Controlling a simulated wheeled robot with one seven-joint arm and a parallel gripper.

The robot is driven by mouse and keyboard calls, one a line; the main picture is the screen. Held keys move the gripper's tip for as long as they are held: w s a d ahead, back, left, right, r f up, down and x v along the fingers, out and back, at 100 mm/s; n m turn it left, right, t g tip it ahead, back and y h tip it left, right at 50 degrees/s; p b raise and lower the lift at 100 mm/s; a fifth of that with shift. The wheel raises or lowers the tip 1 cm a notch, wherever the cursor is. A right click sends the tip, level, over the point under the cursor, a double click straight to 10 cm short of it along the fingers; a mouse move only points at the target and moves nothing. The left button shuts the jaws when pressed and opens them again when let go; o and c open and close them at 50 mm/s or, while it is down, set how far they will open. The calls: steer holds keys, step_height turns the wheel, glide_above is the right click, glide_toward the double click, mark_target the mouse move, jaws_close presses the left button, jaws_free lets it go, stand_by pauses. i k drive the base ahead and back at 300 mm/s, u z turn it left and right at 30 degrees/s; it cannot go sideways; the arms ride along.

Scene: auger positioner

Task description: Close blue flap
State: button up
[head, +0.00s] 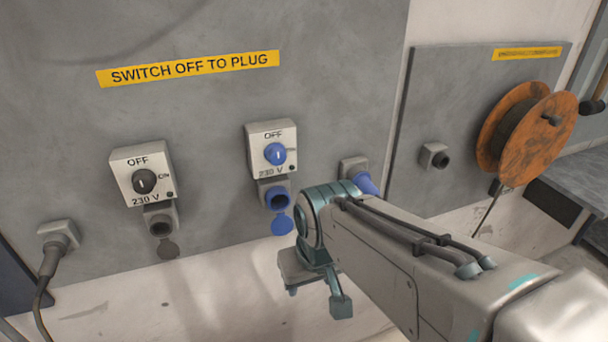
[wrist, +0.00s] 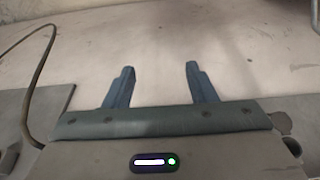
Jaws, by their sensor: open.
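The blue flap (head: 282,224) hangs down open below the blue socket (head: 277,198) on the grey panel in the head view. The socket's round opening is uncovered. My gripper (head: 318,298) is below and to the right of the flap, apart from it. In the wrist view my gripper (wrist: 158,85) shows two fingers spread apart with nothing between them. The wrist view shows a pale surface beyond the fingers, and the flap is not in it.
A switch box with a blue knob (head: 275,153) sits above the socket. A blue plug (head: 366,184) is just right, partly behind my arm. A black socket with its dark flap (head: 168,250) hanging is left. An orange reel (head: 527,132) is far right. Below the panel is clear wall.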

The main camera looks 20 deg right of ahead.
mark_target(282, 224)
steer(key=u, duration=1.35)
steer(key=k, duration=0.9)
steer(key=z, duration=1.35)
steer(key=i, duration=0.5)
steer(key=u, duration=0.05)
